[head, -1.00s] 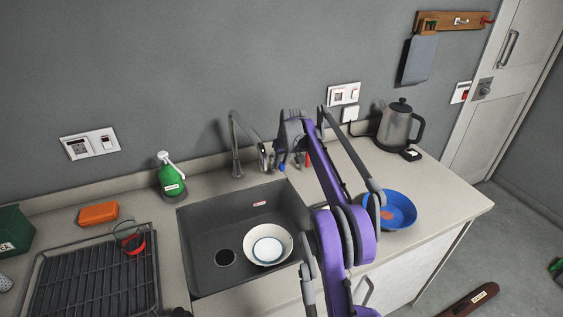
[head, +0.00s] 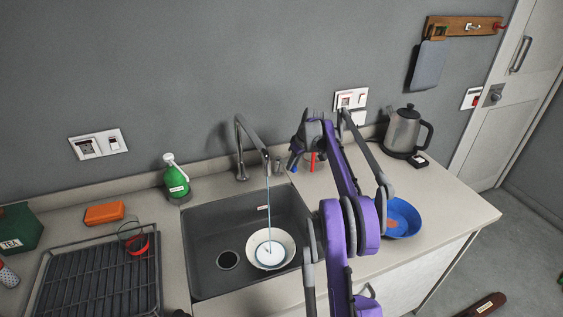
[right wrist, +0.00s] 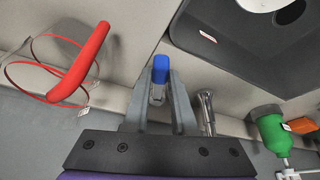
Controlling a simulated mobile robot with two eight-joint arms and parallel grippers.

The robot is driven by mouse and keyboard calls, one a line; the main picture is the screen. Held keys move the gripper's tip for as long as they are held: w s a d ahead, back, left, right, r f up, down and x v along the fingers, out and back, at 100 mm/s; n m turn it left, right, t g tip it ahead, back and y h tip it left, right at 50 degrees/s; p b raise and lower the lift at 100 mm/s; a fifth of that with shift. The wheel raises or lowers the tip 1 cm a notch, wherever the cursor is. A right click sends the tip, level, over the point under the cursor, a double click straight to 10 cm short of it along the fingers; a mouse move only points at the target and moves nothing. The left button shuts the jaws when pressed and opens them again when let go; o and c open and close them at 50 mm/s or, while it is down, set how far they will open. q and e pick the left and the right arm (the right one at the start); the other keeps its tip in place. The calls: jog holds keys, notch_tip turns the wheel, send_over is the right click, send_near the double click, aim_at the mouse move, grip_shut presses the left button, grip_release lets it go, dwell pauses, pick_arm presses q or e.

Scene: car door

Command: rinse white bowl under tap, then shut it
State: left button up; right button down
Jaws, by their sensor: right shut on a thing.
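The grey tap (head: 241,150) stands behind the dark sink (head: 203,225), and a thin stream of water falls from its spout. The white bowl (head: 283,243) sits upright in the sink, right of the drain, and the stream lands in it. My right gripper (head: 294,160) is right of the tap, over the counter. In the right wrist view its fingers (right wrist: 160,95) are shut on a blue-tipped handle (right wrist: 160,68). My arm partly hides this spot in the head view. My left gripper is not in view.
A green bottle (head: 174,177), an orange sponge (head: 104,213) and a black rack (head: 95,275) are to the left. A blue bowl (head: 402,219) and a kettle (head: 404,130) are to the right. A red-handled thing (right wrist: 82,65) stands beside my right gripper.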

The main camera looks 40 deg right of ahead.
jog(key=shift+d, duration=0.2)
jog(key=c, duration=0.7)
grip_release()
jog(key=shift+r, duration=0.1)
jog(key=v, duration=1)
jog(key=shift+s+r, duration=0.25)
jog(key=shift+r, duration=0.05)
